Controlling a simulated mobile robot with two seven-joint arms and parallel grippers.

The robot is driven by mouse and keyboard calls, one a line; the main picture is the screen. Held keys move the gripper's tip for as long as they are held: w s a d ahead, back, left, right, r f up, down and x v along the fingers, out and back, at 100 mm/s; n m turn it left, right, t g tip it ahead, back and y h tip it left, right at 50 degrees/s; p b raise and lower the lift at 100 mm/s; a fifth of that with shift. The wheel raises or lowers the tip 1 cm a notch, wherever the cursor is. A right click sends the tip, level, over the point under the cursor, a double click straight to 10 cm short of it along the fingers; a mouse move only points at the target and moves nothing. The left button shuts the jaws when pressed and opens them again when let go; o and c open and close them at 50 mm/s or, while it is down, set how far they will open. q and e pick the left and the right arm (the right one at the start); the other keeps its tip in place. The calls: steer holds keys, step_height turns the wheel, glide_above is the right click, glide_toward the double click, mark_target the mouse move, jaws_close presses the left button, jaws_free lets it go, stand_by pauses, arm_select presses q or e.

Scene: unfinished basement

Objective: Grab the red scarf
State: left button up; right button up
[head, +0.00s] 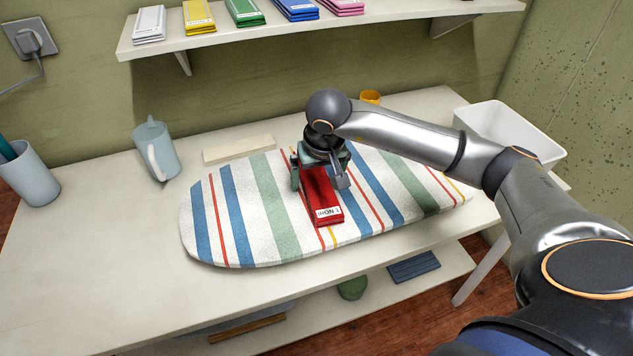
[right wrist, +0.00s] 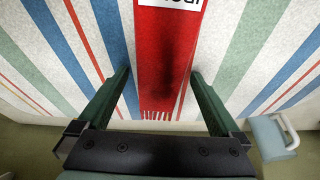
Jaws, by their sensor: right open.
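The red scarf (head: 321,196) lies folded in a narrow strip on the striped ironing board (head: 268,225), with a white label at its near end. In the right wrist view the scarf (right wrist: 167,62) runs between the two fingers, its fringe toward the gripper's base. My right gripper (head: 321,184) is above the scarf's far part, pointing down. In the right wrist view the gripper (right wrist: 158,75) is open, with one finger on each side of the scarf and a gap to both edges. Part of the scarf is hidden under the gripper in the head view. My left gripper is not in view.
A light blue jug (head: 157,152) stands left of the board, and a cup (head: 30,172) farther left. A yellow cup (head: 370,97) and a white bin (head: 510,130) are behind and right. A shelf (head: 350,18) with several folded, labelled stacks hangs above.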

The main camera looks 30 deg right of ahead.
steer(key=shift+c, duration=0.4)
steer(key=c, duration=1.3)
steer(key=shift+r, duration=0.1)
